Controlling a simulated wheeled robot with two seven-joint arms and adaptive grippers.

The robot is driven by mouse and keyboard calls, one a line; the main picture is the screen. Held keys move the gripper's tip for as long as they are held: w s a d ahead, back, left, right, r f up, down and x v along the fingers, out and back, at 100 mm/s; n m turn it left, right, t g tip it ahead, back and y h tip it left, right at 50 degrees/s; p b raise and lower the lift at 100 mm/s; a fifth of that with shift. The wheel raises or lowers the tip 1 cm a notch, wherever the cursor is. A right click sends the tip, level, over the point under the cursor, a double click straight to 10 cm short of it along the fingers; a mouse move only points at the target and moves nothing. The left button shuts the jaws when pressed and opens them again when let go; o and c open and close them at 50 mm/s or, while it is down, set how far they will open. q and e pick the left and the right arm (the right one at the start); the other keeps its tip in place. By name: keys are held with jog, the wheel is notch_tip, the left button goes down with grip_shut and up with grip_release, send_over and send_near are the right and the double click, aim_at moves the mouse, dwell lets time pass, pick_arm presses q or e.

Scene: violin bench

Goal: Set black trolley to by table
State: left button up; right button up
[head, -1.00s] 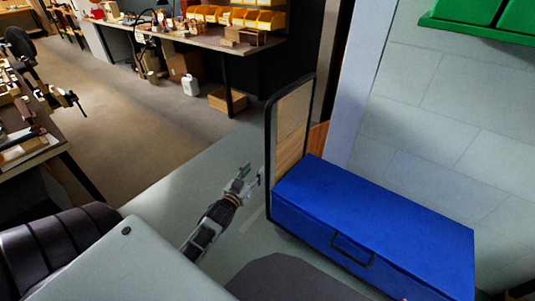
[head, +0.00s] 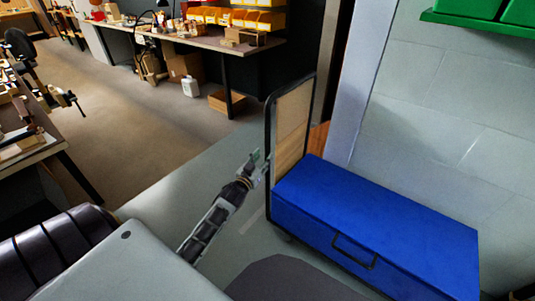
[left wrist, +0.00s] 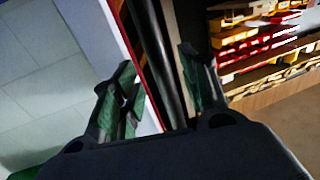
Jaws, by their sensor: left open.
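The black trolley (head: 269,130) stands against the wall at the right of the head view. Its upright black tube handle frames a light wooden panel, and a blue box (head: 375,225) rests on its deck. My left gripper (head: 259,164) is open at the left upright of the handle; contact cannot be told from the head view. In the left wrist view a dark round bar, apparently the handle tube (left wrist: 165,65), runs between the open fingers (left wrist: 155,78). The box hides most of the deck. My right gripper is not in view.
A long workbench (head: 190,38) with yellow bins stands at the back, with a cardboard box and a white jug (head: 190,86) beneath. Another bench (head: 40,145) is at the left. Green bins sit on a shelf at the upper right. Open floor (head: 135,130) lies between the benches.

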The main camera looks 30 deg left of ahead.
aim_at(266, 153)
pick_arm(q)
jog(key=shift+w+a+b, duration=0.15)
jog(key=shift+w+b, duration=0.15)
jog(key=shift+w, duration=0.85)
jog(key=shift+w+a+b, duration=0.1)
jog(key=shift+w+b, duration=0.15)
jog(key=shift+w, duration=0.9)
grip_shut()
